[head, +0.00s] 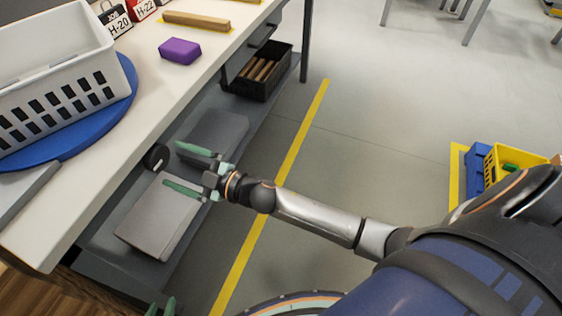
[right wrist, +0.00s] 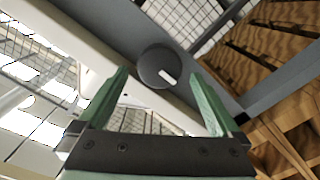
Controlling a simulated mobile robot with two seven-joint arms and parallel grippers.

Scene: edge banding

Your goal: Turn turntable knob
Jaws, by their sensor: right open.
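The turntable knob (head: 156,157) is a dark round knob on the table's front side, below the top. In the right wrist view the knob (right wrist: 152,62) shows a white mark on its face and sits between the fingertips, beyond them. My right gripper (head: 171,165) is open in front of the knob, its green fingers pointing at it; it also shows in the right wrist view (right wrist: 158,74). No contact is visible. The blue turntable (head: 128,85) lies on the tabletop. My left gripper (head: 161,307) shows only two separated green fingertips at the bottom edge.
A white basket (head: 58,75) stands on the turntable. A purple block (head: 180,51) and a wooden strip (head: 197,21) lie on the white tabletop (head: 150,90). Grey panels (head: 158,220) and a black bin (head: 262,84) sit on the lower shelf. The floor to the right is mostly clear.

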